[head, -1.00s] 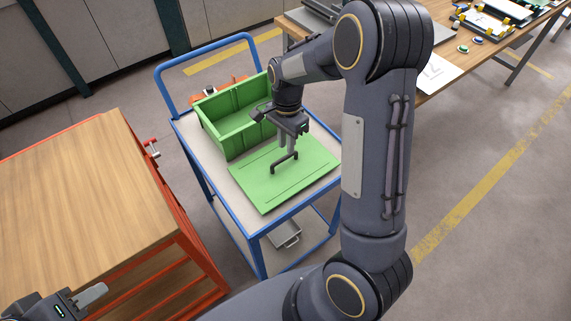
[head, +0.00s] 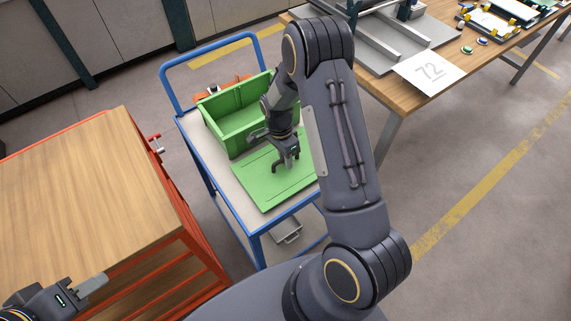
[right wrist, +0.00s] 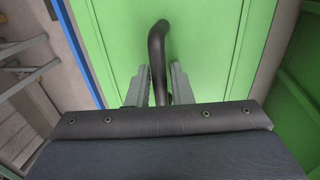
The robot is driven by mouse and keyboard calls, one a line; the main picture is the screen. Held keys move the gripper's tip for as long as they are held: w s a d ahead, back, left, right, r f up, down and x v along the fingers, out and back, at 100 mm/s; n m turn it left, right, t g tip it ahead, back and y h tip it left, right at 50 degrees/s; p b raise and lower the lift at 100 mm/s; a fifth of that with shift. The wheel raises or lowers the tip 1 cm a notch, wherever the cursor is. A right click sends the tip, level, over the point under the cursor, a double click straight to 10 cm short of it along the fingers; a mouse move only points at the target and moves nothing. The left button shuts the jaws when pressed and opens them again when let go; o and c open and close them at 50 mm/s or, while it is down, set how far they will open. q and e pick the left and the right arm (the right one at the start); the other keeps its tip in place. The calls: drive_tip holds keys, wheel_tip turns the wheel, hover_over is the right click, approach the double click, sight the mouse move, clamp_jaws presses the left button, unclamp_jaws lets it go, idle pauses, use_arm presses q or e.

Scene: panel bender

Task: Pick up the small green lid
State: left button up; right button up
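The green lid (head: 262,190) lies flat on the cart top in front of the green crate. It has a dark bar handle (right wrist: 157,50), mostly hidden by my right gripper in the head view. My right gripper (head: 288,167) is low over the lid at the handle. In the right wrist view, its two fingers (right wrist: 160,92) stand on either side of the handle, with narrow gaps showing, so it looks open. My left gripper (head: 97,284) is at the lower left, far from the lid, its finger opening not clear.
The green crate (head: 227,138) stands on the blue-framed cart (head: 222,190) beside the lid. A wooden-topped red bench (head: 85,205) is at the left. A wooden table (head: 386,95) with a sheet marked 72 (head: 430,72) is at the upper right. Open floor lies right of my arm.

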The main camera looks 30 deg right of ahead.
clamp_jaws()
